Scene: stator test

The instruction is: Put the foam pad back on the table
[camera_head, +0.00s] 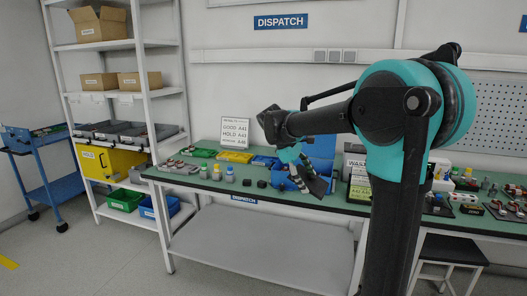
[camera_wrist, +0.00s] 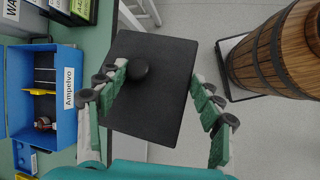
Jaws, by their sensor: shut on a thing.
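The foam pad (camera_wrist: 155,105) is a flat, dark, roughly square sheet with a dark round spot on it in the wrist view. My gripper (camera_wrist: 160,78) has its green-padded fingers on either side of the pad and is shut on it. In the head view my gripper (camera_head: 302,172) and the tilted dark pad (camera_head: 318,186) are at the front of the green table (camera_head: 262,190). In the wrist view the table (camera_wrist: 96,42) lies left of the pad, and pale floor shows right of it. Contact between pad and table cannot be told.
A blue bin labelled Ampelvo (camera_wrist: 45,100) stands on the table left of my gripper. A wooden barrel (camera_wrist: 275,50) is at the right of the wrist view. Small bottles (camera_head: 229,175) and black round pieces (camera_head: 254,183) stand along the table left of my gripper.

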